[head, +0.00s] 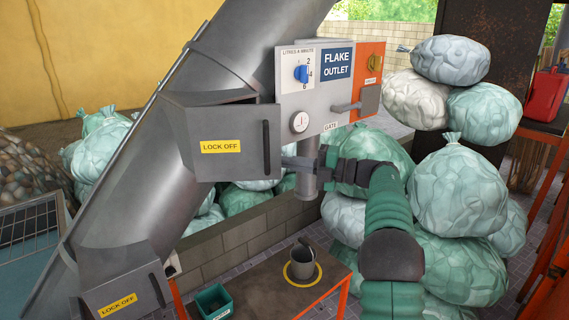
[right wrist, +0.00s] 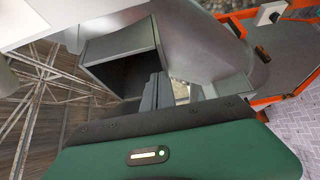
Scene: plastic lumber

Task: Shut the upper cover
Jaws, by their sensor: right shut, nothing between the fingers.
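The upper cover (head: 220,165) is a grey metal panel with a yellow LOCK OFF label and a dark vertical handle (head: 266,148) near its right edge. It sits on the sloping grey chute (head: 135,170) and appears to stand open, with a dark gap along its top. The right wrist view shows a grey box-like housing (right wrist: 112,42) with a dark open inside. My right gripper (head: 288,162) is shut and empty, just right of the cover's edge; contact cannot be told. Its fingers also show in the right wrist view (right wrist: 158,88). My left gripper is not in view.
A lower LOCK OFF cover (head: 125,285) is on the chute's lower end. The FLAKE OUTLET panel (head: 325,100), with dial and gate lever, stands right behind my gripper. Bagged sacks (head: 455,190) crowd the right.

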